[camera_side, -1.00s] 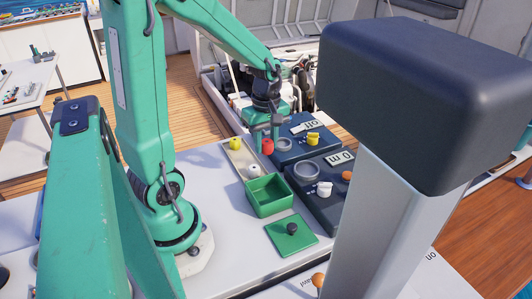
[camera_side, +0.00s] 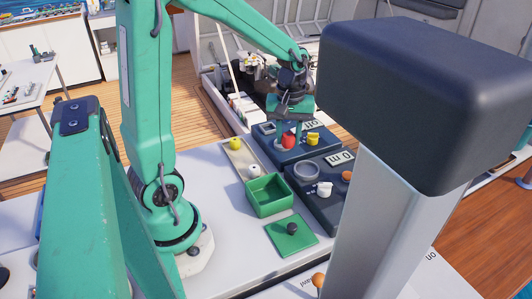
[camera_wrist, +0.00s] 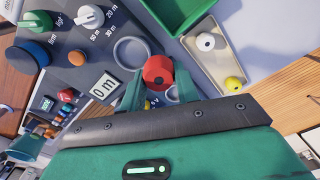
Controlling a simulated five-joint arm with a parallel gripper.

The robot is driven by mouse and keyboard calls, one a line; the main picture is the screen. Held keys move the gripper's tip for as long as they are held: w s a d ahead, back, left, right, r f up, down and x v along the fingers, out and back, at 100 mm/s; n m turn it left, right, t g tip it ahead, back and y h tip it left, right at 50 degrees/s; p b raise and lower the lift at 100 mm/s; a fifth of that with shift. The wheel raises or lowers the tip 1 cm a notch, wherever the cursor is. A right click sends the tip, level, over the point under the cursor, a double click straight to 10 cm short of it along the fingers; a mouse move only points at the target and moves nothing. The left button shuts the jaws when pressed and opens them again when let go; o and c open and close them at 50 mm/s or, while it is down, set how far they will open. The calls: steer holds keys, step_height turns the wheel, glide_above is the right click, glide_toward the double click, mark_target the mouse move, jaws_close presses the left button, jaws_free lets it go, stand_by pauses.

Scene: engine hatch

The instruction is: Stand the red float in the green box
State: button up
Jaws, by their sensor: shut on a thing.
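My gripper (camera_side: 289,128) is shut on the red float (camera_side: 288,141), over the far dark panel in the side view. In the wrist view the red float (camera_wrist: 158,71) sits between the two green fingers of my gripper (camera_wrist: 158,88). I cannot tell the gap between the float and the panel. The green box (camera_side: 268,210) is open-topped and looks empty. It stands to the near left of my gripper in the side view. The green box also shows, cut off, at the top of the wrist view (camera_wrist: 180,14).
A beige tray (camera_side: 246,165) beside the box holds a yellow float (camera_side: 236,143) and a white float (camera_side: 254,168). A green plate (camera_side: 285,246) with a dark knob lies nearer. The dark panel (camera_side: 331,214) carries rings and raised knobs, including a yellow one (camera_side: 313,139).

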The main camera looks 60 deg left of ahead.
steer(key=w+d+r+m, duration=0.5)
steer(key=d+m, duration=0.3)
steer(key=m, duration=0.4)
steer(key=shift+w+d, duration=0.3)
steer(key=shift+w, duration=0.6)
steer(key=s+d+f+n, duration=0.2)
steer(key=s+d+f, duration=0.1)
steer(key=s, duration=0.7)
steer(key=s+d+f+n, duration=0.2)
steer(key=s+d+f, duration=0.1)
steer(key=s, duration=0.7)
steer(key=shift+n, duration=0.3)
steer(key=shift+w+a+f, duration=0.65)
steer(key=shift+a+f, duration=0.5)
steer(key=shift+a, duration=0.65)
steer(key=shift+w+a+f, duration=0.7)
steer(key=shift+a+f, duration=0.45)
steer(key=shift+a, duration=0.65)
steer(key=shift+w+a+f, duration=0.65)
steer(key=shift+a+f, duration=0.5)
steer(key=shift+a, duration=0.65)
